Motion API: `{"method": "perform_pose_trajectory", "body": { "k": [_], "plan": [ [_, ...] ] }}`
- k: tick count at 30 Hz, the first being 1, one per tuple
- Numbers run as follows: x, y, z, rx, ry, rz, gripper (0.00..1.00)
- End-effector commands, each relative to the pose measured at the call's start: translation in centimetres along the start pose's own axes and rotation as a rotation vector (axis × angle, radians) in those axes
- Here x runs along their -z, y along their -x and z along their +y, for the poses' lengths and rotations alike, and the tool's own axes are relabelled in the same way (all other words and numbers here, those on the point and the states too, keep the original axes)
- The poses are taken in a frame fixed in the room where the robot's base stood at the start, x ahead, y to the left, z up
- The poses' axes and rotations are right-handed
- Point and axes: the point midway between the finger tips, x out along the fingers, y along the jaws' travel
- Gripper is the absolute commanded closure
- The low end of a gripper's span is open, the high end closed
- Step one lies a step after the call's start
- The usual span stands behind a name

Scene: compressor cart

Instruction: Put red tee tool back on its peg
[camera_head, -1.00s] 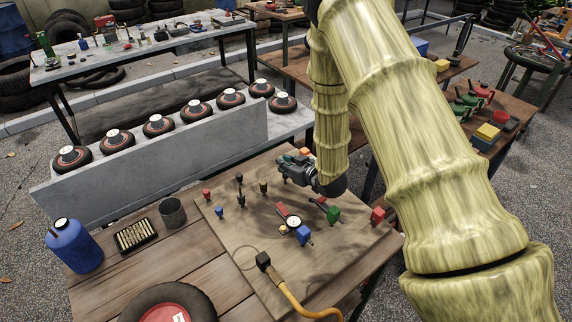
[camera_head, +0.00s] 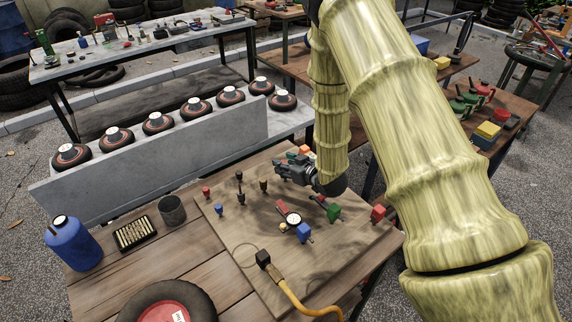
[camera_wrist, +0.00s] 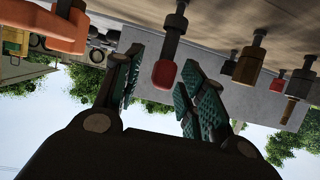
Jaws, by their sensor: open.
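My gripper (camera_head: 280,170) is low over the back of the wooden board (camera_head: 245,225), fingers pointing left in the head view. In the wrist view, which is upside down, my gripper (camera_wrist: 160,95) is open, with its green-padded fingers spread. A red-ended tool (camera_wrist: 164,73) on a dark shaft lies in the gap between the fingers, with no visible contact. I cannot match it surely to one in the head view. There, a small red-topped piece (camera_head: 206,191) stands at the board's left and a red piece (camera_head: 282,208) lies by the gauge.
A brass-coloured piece (camera_wrist: 249,64) is beside the right finger, and an orange part (camera_wrist: 50,27) is at the left. A dark tool (camera_head: 240,186), blue block (camera_head: 303,233), green block (camera_head: 333,213) and round gauge (camera_head: 293,220) crowd the board. A cup (camera_head: 172,211) stands left.

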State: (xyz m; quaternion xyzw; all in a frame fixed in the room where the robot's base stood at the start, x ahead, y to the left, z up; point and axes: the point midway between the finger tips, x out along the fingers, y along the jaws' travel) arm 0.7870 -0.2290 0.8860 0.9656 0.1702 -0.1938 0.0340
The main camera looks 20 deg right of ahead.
Motion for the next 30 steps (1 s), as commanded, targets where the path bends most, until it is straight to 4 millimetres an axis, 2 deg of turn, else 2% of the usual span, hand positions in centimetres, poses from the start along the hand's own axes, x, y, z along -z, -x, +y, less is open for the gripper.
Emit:
{"method": "perform_pose_trajectory", "body": {
  "k": [5, 21, 30],
  "plan": [
    [1.2, 0.5, 0.0, 0.000, 0.000, 0.002, 0.59],
    [7.8, 3.2, 0.1, 0.000, 0.000, 0.002, 0.59],
    [9.1, 3.8, 0.0, 0.000, 0.000, 0.000, 0.59]
  ]
}}
